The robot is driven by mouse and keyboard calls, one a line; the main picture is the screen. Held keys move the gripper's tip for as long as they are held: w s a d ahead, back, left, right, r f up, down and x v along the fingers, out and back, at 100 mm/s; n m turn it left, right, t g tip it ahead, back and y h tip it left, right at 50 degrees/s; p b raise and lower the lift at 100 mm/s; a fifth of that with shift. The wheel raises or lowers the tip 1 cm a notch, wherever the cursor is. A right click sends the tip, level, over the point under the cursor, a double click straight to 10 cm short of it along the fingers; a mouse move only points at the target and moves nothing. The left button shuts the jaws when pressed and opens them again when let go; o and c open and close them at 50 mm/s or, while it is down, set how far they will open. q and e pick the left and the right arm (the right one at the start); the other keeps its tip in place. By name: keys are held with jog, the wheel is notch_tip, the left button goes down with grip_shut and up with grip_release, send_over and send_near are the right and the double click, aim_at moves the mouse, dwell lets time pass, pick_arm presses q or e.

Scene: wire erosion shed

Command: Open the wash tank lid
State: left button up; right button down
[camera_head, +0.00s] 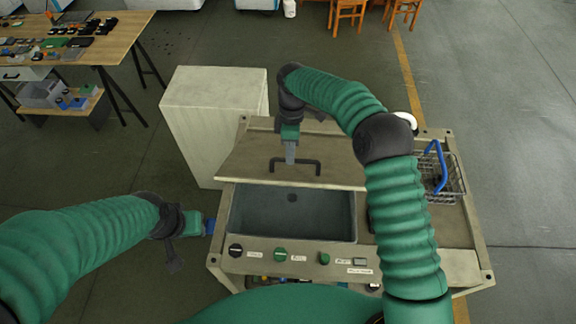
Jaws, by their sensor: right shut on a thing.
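The wash tank (233,232) stands right in front of me. Its flat beige lid (250,165) is raised and tilted back, and the grey basin (290,215) beneath shows open. A dark bar handle (312,171) sits on the lid. My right gripper (291,158) comes down from above and is shut on the handle. My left gripper (209,227) is at the tank's left front edge, away from the lid; its fingers are too small and side-on to tell whether they are apart.
A wire basket (455,188) with a blue handle (435,160) is on the tank's right side. Labelled knobs (280,254) line the front panel. A pale cabinet (200,115) stands behind left. A workbench (110,45) with tools is far left. Open floor lies right.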

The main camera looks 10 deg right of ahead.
pick_arm(q)
jog(key=shift+r, duration=0.3)
pick_arm(e)
jog(key=shift+w+d+r, duration=0.25)
jog(key=shift+w+d, duration=0.15)
jog(key=shift+w, duration=0.25)
pick_arm(q)
jog(key=shift+s, duration=0.1)
pick_arm(e)
jog(key=c, duration=1.7)
grip_release()
jog(key=shift+f, duration=0.1)
jog(key=shift+o, duration=1.1)
jog(key=shift+w+f, duration=0.15)
jog(key=shift+w, duration=0.2)
jog(key=shift+o, duration=0.4)
jog(key=shift+w+d+f, duration=0.15)
jog(key=shift+w+f, duration=0.05)
jog(key=shift+w, duration=0.2)
jog(key=shift+s+r, duration=0.25)
jog(key=shift+s, duration=0.15)
pick_arm(q)
jog(key=shift+w+d+f, duration=0.15)
jog(key=shift+w+d, duration=0.05)
jog(key=shift+w, duration=0.45)
pick_arm(e)
jog(key=shift+w+a, duration=0.1)
jog(key=shift+a, duration=0.1)
